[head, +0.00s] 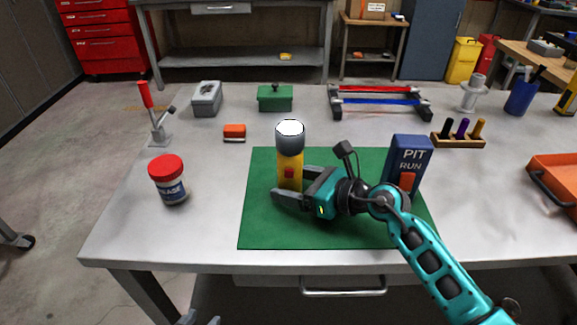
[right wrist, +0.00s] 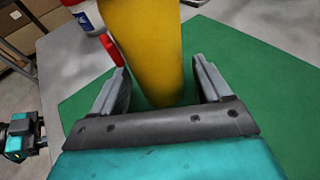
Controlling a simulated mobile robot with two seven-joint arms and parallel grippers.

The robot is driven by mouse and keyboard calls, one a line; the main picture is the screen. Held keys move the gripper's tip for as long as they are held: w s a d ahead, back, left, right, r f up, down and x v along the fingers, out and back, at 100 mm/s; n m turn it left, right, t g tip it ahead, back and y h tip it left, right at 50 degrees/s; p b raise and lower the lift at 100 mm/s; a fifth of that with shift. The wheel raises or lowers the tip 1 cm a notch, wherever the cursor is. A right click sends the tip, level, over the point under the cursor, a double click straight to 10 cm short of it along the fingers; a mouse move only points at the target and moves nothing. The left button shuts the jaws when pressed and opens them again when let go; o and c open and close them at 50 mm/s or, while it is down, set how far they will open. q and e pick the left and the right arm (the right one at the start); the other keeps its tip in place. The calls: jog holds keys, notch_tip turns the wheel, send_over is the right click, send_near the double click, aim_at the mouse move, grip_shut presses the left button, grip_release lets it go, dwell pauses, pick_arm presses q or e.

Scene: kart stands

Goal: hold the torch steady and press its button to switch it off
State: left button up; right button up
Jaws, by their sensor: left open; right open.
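The torch (head: 289,158) stands upright on the green mat (head: 258,228), with a yellow body, grey head and bright white lens on top. Its red button (head: 289,173) faces the front of the table. My right gripper (head: 291,187) is open around the lower yellow body, coming from the right. In the right wrist view the torch body (right wrist: 145,45) stands between the two fingers with a gap on each side, and the red button (right wrist: 111,49) sticks out on its left. Only the grey tips of my left gripper (head: 200,319) show at the bottom edge, below the table front.
A grease jar (head: 169,184) with a red lid stands left of the mat. A blue PIT RUN box (head: 410,155) stands behind my right forearm. An orange block (head: 234,131) and a green box (head: 275,100) lie farther back. The front left table is clear.

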pick_arm(q)
jog(key=shift+w+r, duration=0.15)
jog(key=shift+w, duration=0.05)
pick_arm(e)
jog(key=shift+w+a, duration=0.1)
pick_arm(q)
jog(key=shift+a, duration=0.1)
pick_arm(e)
jog(key=c, duration=0.9)
pick_arm(q)
grip_shut()
jog(key=shift+s, duration=0.1)
dwell(0.9)
